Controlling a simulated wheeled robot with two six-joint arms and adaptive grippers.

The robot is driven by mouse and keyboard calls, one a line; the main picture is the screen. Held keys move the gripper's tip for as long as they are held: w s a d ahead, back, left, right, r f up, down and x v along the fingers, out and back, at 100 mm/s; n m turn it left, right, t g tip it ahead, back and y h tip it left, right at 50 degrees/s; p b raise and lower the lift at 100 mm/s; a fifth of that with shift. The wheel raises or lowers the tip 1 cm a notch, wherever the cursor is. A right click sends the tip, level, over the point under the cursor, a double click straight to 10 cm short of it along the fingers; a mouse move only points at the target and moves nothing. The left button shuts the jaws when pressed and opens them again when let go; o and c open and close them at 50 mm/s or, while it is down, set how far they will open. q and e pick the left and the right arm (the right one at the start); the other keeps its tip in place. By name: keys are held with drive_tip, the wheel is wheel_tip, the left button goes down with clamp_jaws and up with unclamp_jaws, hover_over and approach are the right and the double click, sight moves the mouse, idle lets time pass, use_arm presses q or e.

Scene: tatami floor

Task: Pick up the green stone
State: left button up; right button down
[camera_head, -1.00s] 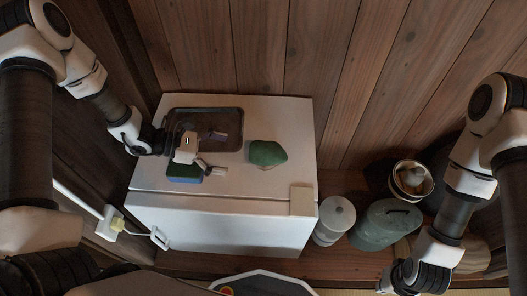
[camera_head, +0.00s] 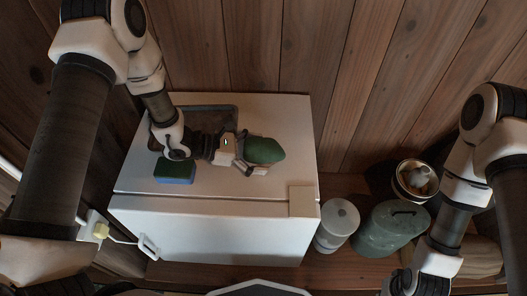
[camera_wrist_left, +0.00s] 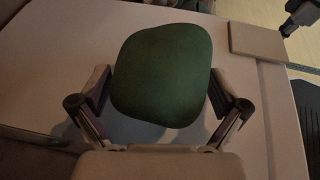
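The green stone (camera_head: 266,150) lies on top of the white cabinet, right of the dark tray. In the left wrist view the stone (camera_wrist_left: 163,75) sits between the two fingers. My left gripper (camera_head: 252,153) reaches in from the left, low over the cabinet top. Its fingers are spread on either side of the stone, and small gaps seem to show between pads and stone. My right gripper (camera_head: 397,287) is at the bottom right, partly cut off by the frame edge, so its opening is unclear.
A green and blue sponge (camera_head: 175,173) lies left of the stone, by the tray (camera_head: 221,110). A beige block (camera_head: 302,201) is at the front right corner of the cabinet (camera_head: 215,228). A grey canister (camera_head: 337,222), a green container (camera_head: 390,228) and a pot (camera_head: 402,186) stand to the right.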

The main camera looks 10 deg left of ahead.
use_arm(q)
drive_tip(key=c, duration=1.3)
drive_tip(key=shift+c, duration=0.2)
drive_tip(key=shift+r, duration=0.15)
